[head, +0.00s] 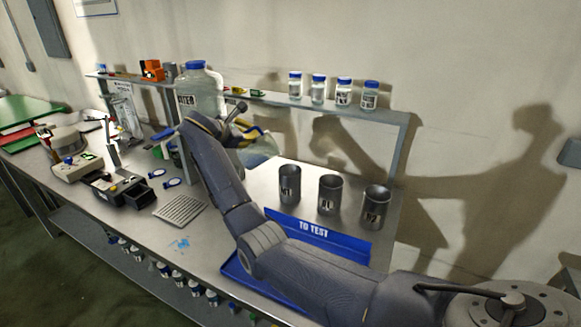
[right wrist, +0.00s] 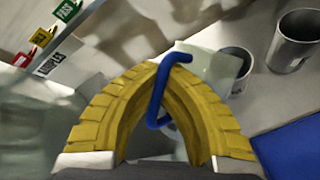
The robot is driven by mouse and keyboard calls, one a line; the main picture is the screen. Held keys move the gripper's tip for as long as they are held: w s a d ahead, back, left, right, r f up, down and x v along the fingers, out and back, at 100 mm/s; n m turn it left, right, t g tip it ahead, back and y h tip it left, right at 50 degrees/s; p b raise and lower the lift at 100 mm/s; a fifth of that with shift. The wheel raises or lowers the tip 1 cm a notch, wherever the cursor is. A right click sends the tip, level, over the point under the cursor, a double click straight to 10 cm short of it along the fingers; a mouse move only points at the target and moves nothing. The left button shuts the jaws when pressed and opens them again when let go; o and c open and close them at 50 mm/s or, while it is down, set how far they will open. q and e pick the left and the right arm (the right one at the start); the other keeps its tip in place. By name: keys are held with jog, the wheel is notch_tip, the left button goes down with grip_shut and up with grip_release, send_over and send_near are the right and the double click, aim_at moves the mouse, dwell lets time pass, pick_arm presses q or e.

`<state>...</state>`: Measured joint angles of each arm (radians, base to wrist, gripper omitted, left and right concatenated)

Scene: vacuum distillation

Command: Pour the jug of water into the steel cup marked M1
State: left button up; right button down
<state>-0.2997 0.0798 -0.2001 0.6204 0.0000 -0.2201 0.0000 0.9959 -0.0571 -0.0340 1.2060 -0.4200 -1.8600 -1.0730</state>
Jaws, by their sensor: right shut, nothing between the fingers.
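A clear jug (head: 262,150) stands at the back of the bench, partly hidden behind my right gripper (head: 250,136). In the right wrist view the yellow fingers of this gripper (right wrist: 150,68) arch together and are shut. The jug's blue handle (right wrist: 155,97) crosses the space framed by the fingers. I cannot tell whether they touch it. The jug's pale clear body (right wrist: 208,68) shows beyond them. Three dark steel cups stand upright on the right. The leftmost cup (head: 290,186) has a label that seems to read M1. My left gripper is not in view.
Two other cups, the middle one (head: 330,195) and the right one (head: 376,208), stand beside it. A blue tray marked TO TEST (head: 338,243) lies in front of them, partly under my arm. A large water bottle (head: 202,92) and several jars line the shelf (head: 387,114).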

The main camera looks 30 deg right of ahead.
jog(key=shift+s+d, duration=0.1)
jog(key=shift+d, duration=0.05)
jog(key=shift+s+d+f+m+y+b, duration=0.15)
jog(key=shift+d+f+m+y+b, duration=0.1)
jog(key=shift+m+y+b, duration=0.3)
